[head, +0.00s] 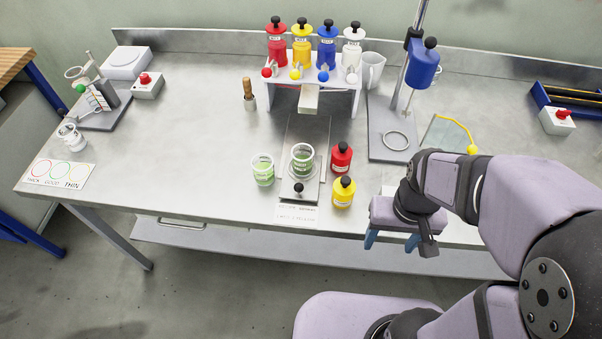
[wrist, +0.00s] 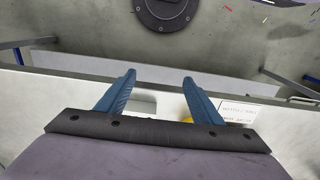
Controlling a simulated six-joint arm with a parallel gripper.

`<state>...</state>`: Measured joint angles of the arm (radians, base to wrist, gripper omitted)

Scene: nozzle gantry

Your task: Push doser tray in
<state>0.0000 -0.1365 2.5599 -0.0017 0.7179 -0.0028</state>
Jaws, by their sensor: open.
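The doser tray (head: 293,187) is a flat metal slide on the bench in the middle of the head view, pulled out in front of the white dosing stand (head: 309,70). A black knob (head: 298,188) stands at its front end. A clear cup with green liquid (head: 302,158) stands on the tray. My gripper (head: 394,240) is at the bench's front edge, right of the tray and apart from it. Its two blue fingers (wrist: 158,88) are spread and empty in the wrist view.
A second green cup (head: 263,170) stands left of the tray. A red bottle (head: 341,158) and a yellow bottle (head: 343,192) stand close on its right. Several coloured bottles sit on the stand. The bench's left middle is clear.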

